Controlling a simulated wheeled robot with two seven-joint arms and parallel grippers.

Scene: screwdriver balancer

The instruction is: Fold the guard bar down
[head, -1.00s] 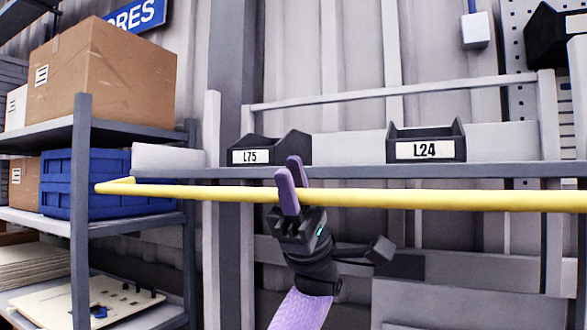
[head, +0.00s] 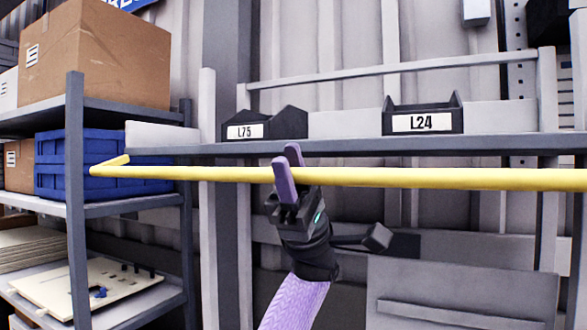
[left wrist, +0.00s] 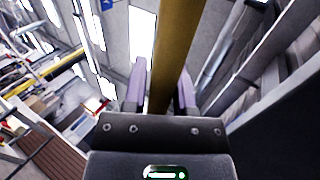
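The guard bar (head: 430,179) is a long yellow bar running level across the head view, in front of the grey shelf. Its left end (head: 108,166) has a short bend pointing back. My left gripper (head: 284,170) comes up from below, with one purple finger in front of the bar and one behind it. In the left wrist view the bar (left wrist: 168,60) passes between the two fingers (left wrist: 161,90), with a gap showing at the left finger. The fingers look open around the bar. My right gripper is not in view.
Black bins labelled L75 (head: 265,125) and L24 (head: 422,119) stand on the shelf (head: 350,147) behind the bar. A rack at left holds a cardboard box (head: 100,50) and a blue crate (head: 60,160). A grey panel (head: 460,285) stands at lower right.

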